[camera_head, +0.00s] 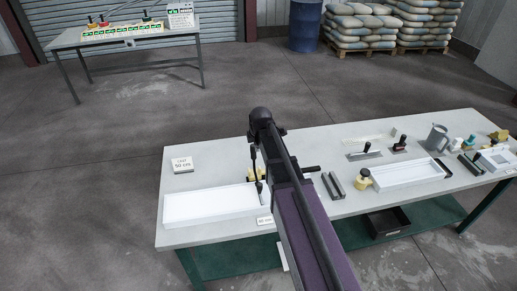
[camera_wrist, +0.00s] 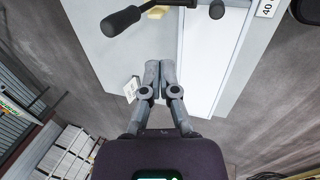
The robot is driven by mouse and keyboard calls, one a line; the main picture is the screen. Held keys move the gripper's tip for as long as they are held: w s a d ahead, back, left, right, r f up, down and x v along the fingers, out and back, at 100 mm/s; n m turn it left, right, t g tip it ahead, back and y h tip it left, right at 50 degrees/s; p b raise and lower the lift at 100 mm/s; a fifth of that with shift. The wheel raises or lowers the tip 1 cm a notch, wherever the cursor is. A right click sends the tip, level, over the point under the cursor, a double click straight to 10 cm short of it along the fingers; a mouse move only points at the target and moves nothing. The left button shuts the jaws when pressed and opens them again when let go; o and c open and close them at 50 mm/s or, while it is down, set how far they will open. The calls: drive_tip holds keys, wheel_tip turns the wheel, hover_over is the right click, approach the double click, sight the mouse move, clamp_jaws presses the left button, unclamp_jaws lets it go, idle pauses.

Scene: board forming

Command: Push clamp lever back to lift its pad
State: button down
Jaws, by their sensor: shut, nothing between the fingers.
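My gripper (camera_wrist: 159,66) shows in the wrist view with its two grey fingers together and nothing between them. It is over the grey table top, beside a white panel or tray. A dark clamp lever with a thick black grip (camera_wrist: 122,20) lies at the top of that view, apart from the fingertips. A black rounded end (camera_wrist: 217,10), possibly the clamp's pad, is to its right over the white surface. A small yellow part (camera_wrist: 158,11) shows behind the lever. In the head view, my arm hides much of the clamp beside the white tray (camera_head: 210,205).
A dark bin (camera_head: 388,222) is below. Bare table top lies left of my arm.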

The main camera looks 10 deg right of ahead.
drive_tip(key=b, duration=0.8)
approach(254, 158)
drive_tip(key=shift+s+f, duration=1.2)
drive_tip(key=shift+f, duration=1.15)
drive_tip(key=shift+w+f+b, duration=0.15)
drive_tip(key=shift+w+b, duration=0.1)
drive_tip(key=shift+w, duration=0.75)
drive_tip(key=shift+w+f+b, duration=0.2)
drive_tip(key=shift+w+b, duration=0.05)
drive_tip(key=shift+w, duration=0.75)
